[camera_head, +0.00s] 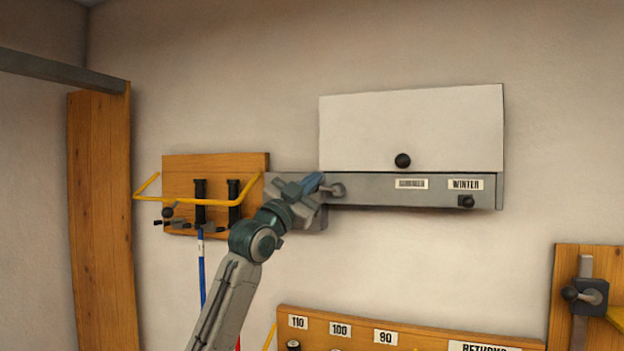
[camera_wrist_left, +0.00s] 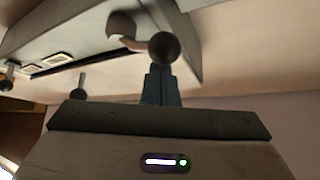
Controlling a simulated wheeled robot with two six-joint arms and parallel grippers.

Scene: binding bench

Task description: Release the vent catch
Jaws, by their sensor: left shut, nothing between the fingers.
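The vent is a wall box with a white flap (camera_head: 410,130) above a grey strip (camera_head: 370,192). The flap has a black knob (camera_head: 402,160) at its lower edge. A small round knob on a short stem (camera_head: 338,189), which looks like the catch, sits at the strip's left end. My left gripper (camera_head: 318,183) is shut and empty, just left of that knob. In the left wrist view its closed fingers (camera_wrist_left: 160,85) point at a dark ball (camera_wrist_left: 165,47), which overlaps their tips; I cannot tell whether they touch. My right gripper is out of view.
The strip carries a faded label (camera_head: 411,184), a WINTER label (camera_head: 465,184) and a dark block knob (camera_head: 466,201). A wooden rack with yellow rails (camera_head: 215,164) hangs behind my left arm. A numbered board (camera_head: 420,340) is below, and a lever panel (camera_head: 588,292) at right.

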